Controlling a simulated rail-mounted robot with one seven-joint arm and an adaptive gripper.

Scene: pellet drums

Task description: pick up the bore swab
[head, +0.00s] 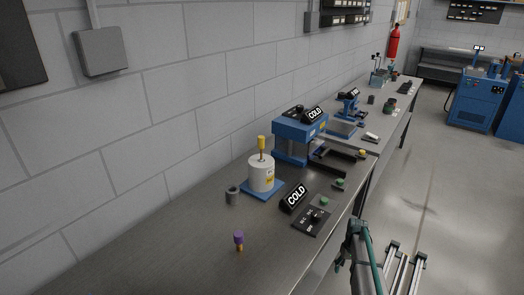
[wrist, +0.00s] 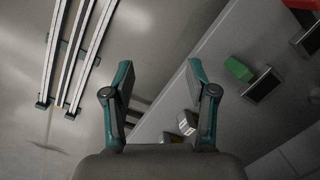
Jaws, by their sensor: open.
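A small piece with a purple top and an orange-brown lower end (head: 239,241) stands upright on the near part of the bench in the head view; it looks like the bore swab, though no label shows. A yellow-handled rod (head: 261,144) stands in the top of a white drum (head: 262,174) on a blue base. My gripper (wrist: 160,66) is open and empty in the wrist view, over the floor and bench edge. In the head view it is beside the bench's front edge, right of and well apart from the purple-topped piece. That piece is not in the wrist view.
A grey cup (head: 232,195) stands left of the drum. A black COLD sign (head: 294,198) and a dark control panel (head: 311,221) lie right of it. A blue press (head: 297,139) stands behind. The grey wall borders the bench; bench around the purple-topped piece is clear.

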